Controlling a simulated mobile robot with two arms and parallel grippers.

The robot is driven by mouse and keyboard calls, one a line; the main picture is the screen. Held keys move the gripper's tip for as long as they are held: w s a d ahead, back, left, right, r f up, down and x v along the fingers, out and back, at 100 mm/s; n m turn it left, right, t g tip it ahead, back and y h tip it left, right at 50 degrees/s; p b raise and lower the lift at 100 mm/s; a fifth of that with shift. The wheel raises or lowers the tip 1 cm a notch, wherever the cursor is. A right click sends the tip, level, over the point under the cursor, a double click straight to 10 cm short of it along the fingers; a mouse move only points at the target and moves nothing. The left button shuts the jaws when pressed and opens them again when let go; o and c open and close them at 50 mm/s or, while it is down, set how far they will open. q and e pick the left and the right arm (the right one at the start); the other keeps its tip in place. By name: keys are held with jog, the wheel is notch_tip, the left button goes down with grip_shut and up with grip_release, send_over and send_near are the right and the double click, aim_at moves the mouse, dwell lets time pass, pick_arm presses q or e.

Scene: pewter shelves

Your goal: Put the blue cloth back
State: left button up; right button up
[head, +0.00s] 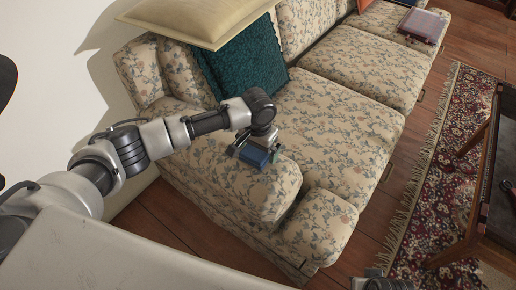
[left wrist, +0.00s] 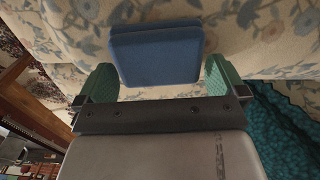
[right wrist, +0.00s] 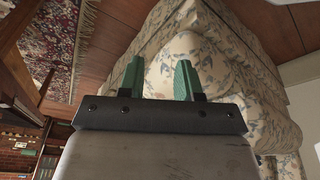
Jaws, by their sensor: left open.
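The blue cloth (head: 254,156) is a folded, flat block on the floral sofa's near armrest (head: 245,190). In the left wrist view the blue cloth (left wrist: 155,55) lies ahead of and between the two green fingers. My left gripper (head: 262,150) is at the cloth, with its jaws open; in the left wrist view the left gripper (left wrist: 160,72) has one finger on each side of the cloth's near end. I cannot tell whether they touch it. My right gripper (right wrist: 158,70) has a gap between its fingers, holds nothing, and points towards the sofa.
The sofa (head: 340,115) carries a teal pillow (head: 245,65) and a yellow cushion (head: 200,18) at its near end. A dark red book-like item (head: 423,26) lies at its far end. A patterned rug (head: 450,150) and a dark table (head: 495,200) stand to the right.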

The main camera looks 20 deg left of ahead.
pick_arm(q)
jog(key=shift+f+b, duration=0.2)
jog(key=shift+b, duration=0.15)
jog(key=r+p, duration=0.1)
jog(key=r, duration=0.4)
jog(key=r+p, duration=0.2)
jog(key=r, duration=0.3)
jog(key=shift+a, duration=0.2)
jog(key=shift+r, duration=0.55)
pick_arm(e)
notch_tip(320, 180, down, 8)
jog(key=s, duration=0.1)
jog(key=shift+s+f, duration=0.15)
jog(key=shift+f, duration=0.1)
